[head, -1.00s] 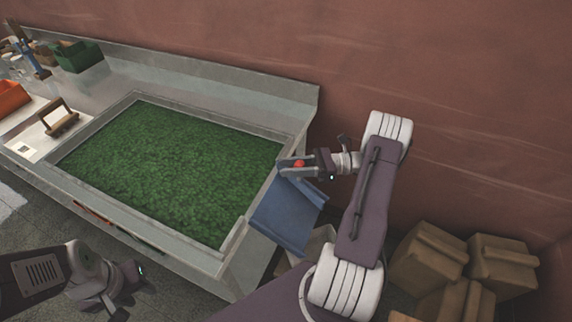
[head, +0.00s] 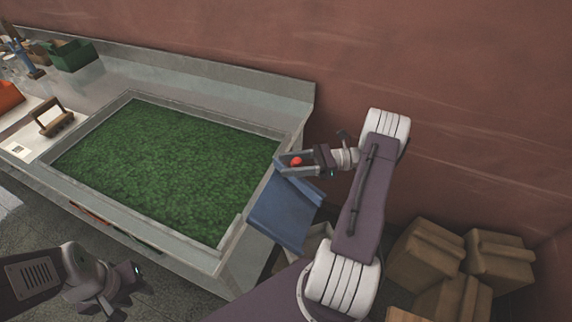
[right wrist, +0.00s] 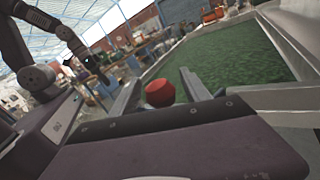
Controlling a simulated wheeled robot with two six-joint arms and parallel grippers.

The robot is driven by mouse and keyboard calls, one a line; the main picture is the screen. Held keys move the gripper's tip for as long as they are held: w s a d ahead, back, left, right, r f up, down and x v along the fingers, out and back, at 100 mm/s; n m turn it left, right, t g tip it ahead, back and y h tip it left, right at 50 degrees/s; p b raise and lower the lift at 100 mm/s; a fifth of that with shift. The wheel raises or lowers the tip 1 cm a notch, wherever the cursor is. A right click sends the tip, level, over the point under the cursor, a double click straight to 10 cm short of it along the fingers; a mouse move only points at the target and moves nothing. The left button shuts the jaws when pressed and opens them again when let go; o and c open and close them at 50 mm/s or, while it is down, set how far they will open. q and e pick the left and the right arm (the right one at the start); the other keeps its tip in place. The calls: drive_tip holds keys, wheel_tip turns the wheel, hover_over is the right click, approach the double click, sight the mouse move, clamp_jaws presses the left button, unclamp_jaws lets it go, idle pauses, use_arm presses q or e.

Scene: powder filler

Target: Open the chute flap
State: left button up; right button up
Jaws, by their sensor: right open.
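The blue chute (head: 284,212) slopes down from the right end of the metal trough (head: 222,258), which is full of green material. A red knob (head: 297,161) sits at the top of the chute, at the trough's right end. My right gripper (head: 280,161) is open, with its fingers on either side of the red knob. The right wrist view shows the red knob (right wrist: 160,93) between the two spread fingers, with gaps beside it. The flap itself is hard to make out behind the gripper. My left gripper (head: 122,288) is at the lower left, away from the trough; its fingers are unclear.
Several cardboard boxes (head: 427,252) lie on the floor at the right. A red-brown wall (head: 440,90) rises behind.

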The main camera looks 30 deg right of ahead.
drive_tip(key=b+v, duration=0.1)
drive_tip(key=v, duration=0.7)
drive_tip(key=shift+b, duration=0.3)
